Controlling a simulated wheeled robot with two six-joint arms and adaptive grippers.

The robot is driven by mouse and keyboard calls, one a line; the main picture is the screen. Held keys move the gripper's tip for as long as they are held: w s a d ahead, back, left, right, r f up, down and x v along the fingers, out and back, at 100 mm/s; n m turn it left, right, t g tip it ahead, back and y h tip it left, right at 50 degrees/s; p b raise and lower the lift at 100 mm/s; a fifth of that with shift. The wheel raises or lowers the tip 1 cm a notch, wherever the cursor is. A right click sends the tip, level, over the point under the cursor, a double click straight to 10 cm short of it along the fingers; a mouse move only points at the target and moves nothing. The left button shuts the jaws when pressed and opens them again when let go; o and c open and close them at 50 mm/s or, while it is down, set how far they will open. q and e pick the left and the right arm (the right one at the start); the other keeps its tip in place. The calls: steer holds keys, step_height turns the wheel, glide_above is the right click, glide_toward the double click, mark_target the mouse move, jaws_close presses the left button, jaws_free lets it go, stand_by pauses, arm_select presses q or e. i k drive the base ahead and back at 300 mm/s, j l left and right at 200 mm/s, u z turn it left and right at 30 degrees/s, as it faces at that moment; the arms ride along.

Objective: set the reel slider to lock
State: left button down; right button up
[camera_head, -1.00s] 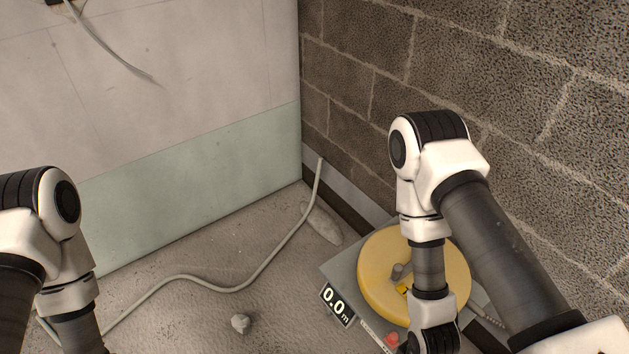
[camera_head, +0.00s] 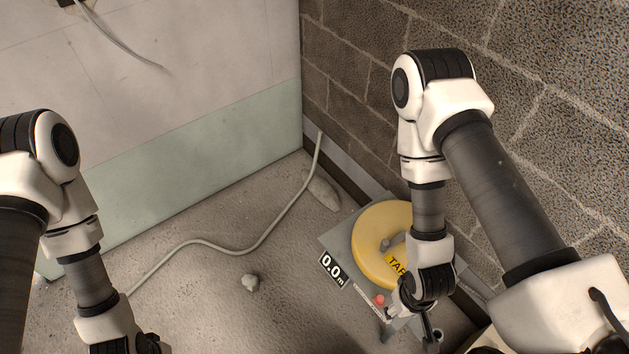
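The yellow reel (camera_head: 372,243) lies flat on a grey base plate (camera_head: 333,240) on the floor by the brick wall. A display (camera_head: 332,270) on the base's near left side reads 0.0 m. A red knob (camera_head: 379,300) sits at the base's front edge beside a pale labelled strip (camera_head: 369,301); I cannot read its setting. My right gripper (camera_head: 430,325) hangs just right of the red knob, over the front of the base, apart from the knob as far as I can tell. Its fingers are dark and partly hidden. My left gripper (camera_head: 140,348) is at the bottom edge, its fingertips cut off.
A grey conduit (camera_head: 225,249) curves across the floor to the wall corner. A stone (camera_head: 250,283) and a longer rubble piece (camera_head: 323,194) lie on the floor. A cable (camera_head: 120,52) hangs from the left wall. The brick wall (camera_head: 560,100) stands close on the right.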

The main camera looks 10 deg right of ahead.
mark_target(379, 300)
steer(key=k+z, duration=0.1)
steer(key=z, duration=0.3)
steer(key=j+z, duration=0.1)
steer(key=z, duration=0.35)
steer(key=k+z, duration=0.15)
steer(key=z, duration=0.25)
